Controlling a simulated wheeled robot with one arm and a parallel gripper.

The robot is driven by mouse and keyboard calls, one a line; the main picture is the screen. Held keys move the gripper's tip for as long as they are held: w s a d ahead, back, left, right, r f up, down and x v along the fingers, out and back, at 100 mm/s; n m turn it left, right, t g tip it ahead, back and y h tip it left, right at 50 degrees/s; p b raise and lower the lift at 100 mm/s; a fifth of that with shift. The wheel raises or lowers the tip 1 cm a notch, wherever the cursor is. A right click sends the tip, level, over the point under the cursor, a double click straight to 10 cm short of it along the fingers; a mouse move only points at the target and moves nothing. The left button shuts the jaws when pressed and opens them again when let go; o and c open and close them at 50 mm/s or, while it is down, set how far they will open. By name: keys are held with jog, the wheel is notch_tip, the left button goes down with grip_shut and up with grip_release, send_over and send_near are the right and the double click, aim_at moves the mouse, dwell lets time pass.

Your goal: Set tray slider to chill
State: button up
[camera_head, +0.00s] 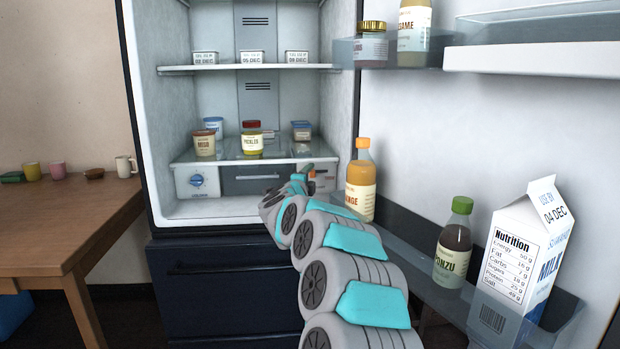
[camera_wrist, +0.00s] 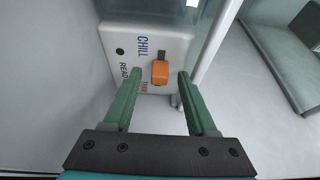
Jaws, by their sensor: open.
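The orange tray slider knob (camera_wrist: 160,73) sits on a white panel (camera_wrist: 177,47) in the wrist view. A short dark strip of its slot shows above the knob. The blue CHILL label (camera_wrist: 143,47) is at the upper left of the knob, and a partly hidden orange label is at its lower left. The knob sits nearer the orange label's end. My gripper (camera_wrist: 160,76) is open, with one green finger on each side of the knob and visible gaps. In the head view my gripper (camera_head: 299,181) is at the fridge's lower right, largely covering the panel.
A glass shelf (camera_head: 225,154) with several jars and tubs is just above. A blue dial (camera_head: 197,180) and dark drawer (camera_head: 250,180) are left of my gripper. The open door's rack holds an orange bottle (camera_head: 361,185), a dark bottle (camera_head: 453,245) and a milk carton (camera_head: 527,250), close to my arm.

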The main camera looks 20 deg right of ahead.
jog(key=shift+b+v, duration=0.5)
jog(key=shift+v, duration=2.95)
jog(key=shift+w, duration=0.15)
